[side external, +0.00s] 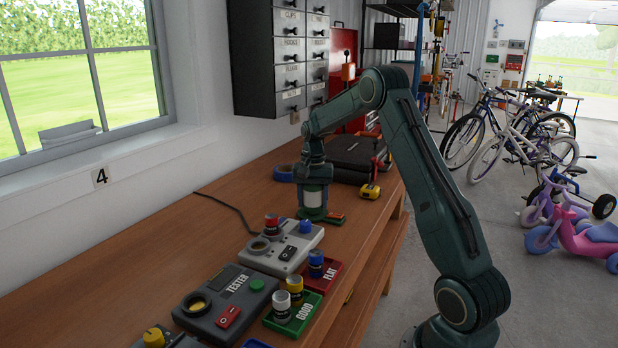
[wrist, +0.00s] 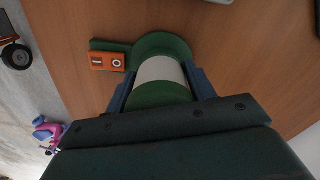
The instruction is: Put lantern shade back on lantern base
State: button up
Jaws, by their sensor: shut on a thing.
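The lantern base is green and low, with an orange switch plate marked I and O, and sits on the wooden bench; it shows in the side view (side external: 325,219) and the wrist view (wrist: 110,46). The lantern shade, a white cylinder (side external: 314,197) with green at its end, stands upright directly over the round part of the base. In the wrist view the white shade (wrist: 160,71) lies between the two blue fingers. My gripper (wrist: 161,88) is shut on the shade from above. Whether the shade touches the base or hovers slightly above it, I cannot tell.
A grey box (side external: 281,246) with red and blue knobs stands in front of the lantern. A dark tester (side external: 226,302) and green and red trays (side external: 292,318) with knobs lie nearer. Behind are a black case (side external: 350,155), blue tape (side external: 284,173) and a yellow tool (side external: 371,191).

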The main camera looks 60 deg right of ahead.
jog(key=shift+f, duration=0.3)
jog(key=o, duration=0.7)
jog(key=shift+r, duration=0.15)
jog(key=shift+r, duration=5.35)
